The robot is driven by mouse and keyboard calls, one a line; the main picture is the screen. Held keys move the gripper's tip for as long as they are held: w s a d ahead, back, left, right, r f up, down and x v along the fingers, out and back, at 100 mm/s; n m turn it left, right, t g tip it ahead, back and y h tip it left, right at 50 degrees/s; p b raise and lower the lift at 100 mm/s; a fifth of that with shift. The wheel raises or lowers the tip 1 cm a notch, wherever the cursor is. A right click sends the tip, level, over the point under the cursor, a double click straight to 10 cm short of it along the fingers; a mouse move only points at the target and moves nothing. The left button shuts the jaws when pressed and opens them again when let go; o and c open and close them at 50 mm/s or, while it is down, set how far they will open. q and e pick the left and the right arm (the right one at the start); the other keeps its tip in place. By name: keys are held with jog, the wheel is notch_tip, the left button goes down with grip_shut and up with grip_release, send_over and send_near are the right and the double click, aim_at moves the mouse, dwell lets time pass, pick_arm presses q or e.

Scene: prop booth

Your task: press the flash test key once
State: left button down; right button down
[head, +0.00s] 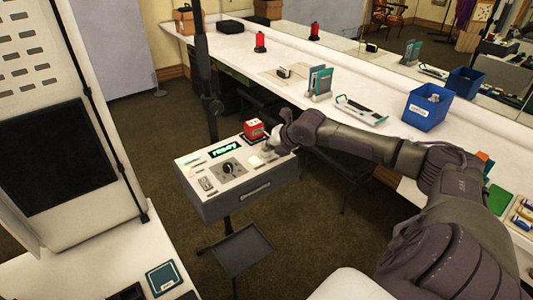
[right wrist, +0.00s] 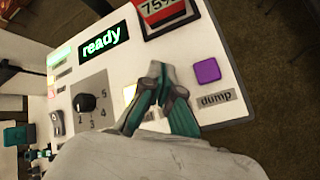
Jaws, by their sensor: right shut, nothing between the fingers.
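The control box (head: 240,207) stands on a thin stand, with a green display (head: 226,151) on its panel. In the right wrist view the display (right wrist: 104,40) reads "ready". A pale lit key (right wrist: 130,93) shows beside my fingers, partly covered by them; its label is hidden, so I cannot tell its name. A purple key (right wrist: 207,70) labelled "dump" is to the right of the fingers. My right gripper (right wrist: 155,72) is shut and empty over the panel between these two keys. I cannot tell whether its tips touch the panel. My left gripper is not in view.
A black dial (right wrist: 85,103) with numbers sits left of the lit key. A red block (head: 253,129) reading "75%" stands at the panel's back edge. A black tray (head: 243,251) hangs below the box. A long white counter (head: 285,60) with a blue bin (head: 425,112) runs behind.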

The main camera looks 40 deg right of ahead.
aim_at(268, 154)
jog(key=shift+f, duration=0.45)
dwell(0.6)
jog(key=shift+r+p, duration=0.9)
jog(key=shift+p, duration=0.15)
notch_tip(268, 154, up, 5)
jog(key=p, duration=0.5)
jog(key=shift+r, duration=0.1)
jog(key=shift+f, duration=0.2)
dwell(0.4)
